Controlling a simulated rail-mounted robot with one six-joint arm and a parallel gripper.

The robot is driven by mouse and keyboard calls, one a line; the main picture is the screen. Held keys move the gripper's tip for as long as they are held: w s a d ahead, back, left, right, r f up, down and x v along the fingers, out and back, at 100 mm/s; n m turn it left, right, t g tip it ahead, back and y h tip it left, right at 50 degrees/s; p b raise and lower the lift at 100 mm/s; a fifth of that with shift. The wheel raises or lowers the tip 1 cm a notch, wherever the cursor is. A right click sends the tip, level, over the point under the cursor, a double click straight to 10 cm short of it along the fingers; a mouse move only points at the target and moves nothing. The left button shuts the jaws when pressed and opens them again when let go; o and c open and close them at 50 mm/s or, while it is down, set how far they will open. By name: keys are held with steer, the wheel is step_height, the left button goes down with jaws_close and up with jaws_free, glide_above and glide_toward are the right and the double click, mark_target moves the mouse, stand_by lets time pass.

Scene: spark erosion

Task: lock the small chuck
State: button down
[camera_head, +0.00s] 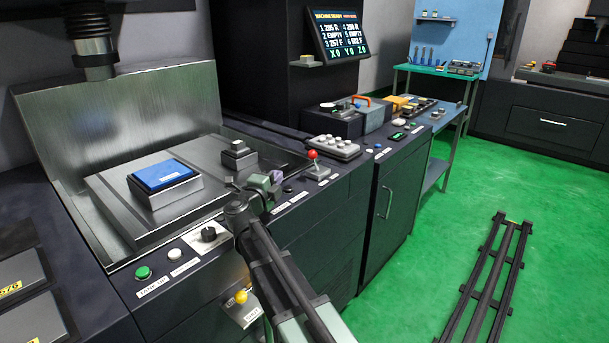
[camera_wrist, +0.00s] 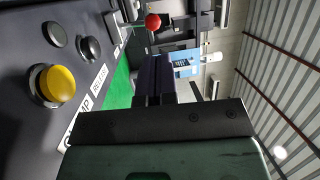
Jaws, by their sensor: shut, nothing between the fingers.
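A small dark grey block (camera_head: 238,155), which looks like the small chuck, sits on the metal plate in the machine tank. No lock state can be read from it. My gripper (camera_head: 275,183) is over the front control ledge, to the right of and below that block. Its purple fingers (camera_wrist: 155,78) are shut and empty in the wrist view. A large yellow button (camera_wrist: 57,85) is on the panel beside my gripper, with two dark round controls (camera_wrist: 90,49) past it. Labels beside them are sideways; one seems to read RELEASE. The fingers appear apart from the yellow button.
A larger block with a blue top (camera_head: 160,175) sits on the same plate. A red-ball lever (camera_head: 313,156) stands right of my gripper; it also shows in the wrist view (camera_wrist: 153,22). A black knob (camera_head: 208,234) and green button (camera_head: 143,272) are on the ledge at left.

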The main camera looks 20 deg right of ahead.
mark_target(310, 156)
steer(key=shift+s+d+f+m+g+h, duration=0.25)
steer(key=shift+f+m+g, duration=0.05)
steer(key=shift+m+g, duration=0.2)
steer(key=shift+s+d+f+m+g+h, duration=0.25)
steer(key=shift+m+g, duration=0.15)
steer(key=shift+g, duration=0.1)
steer(key=p+x, duration=0.1)
steer(key=x, duration=1.3)
steer(key=shift+w, duration=0.1)
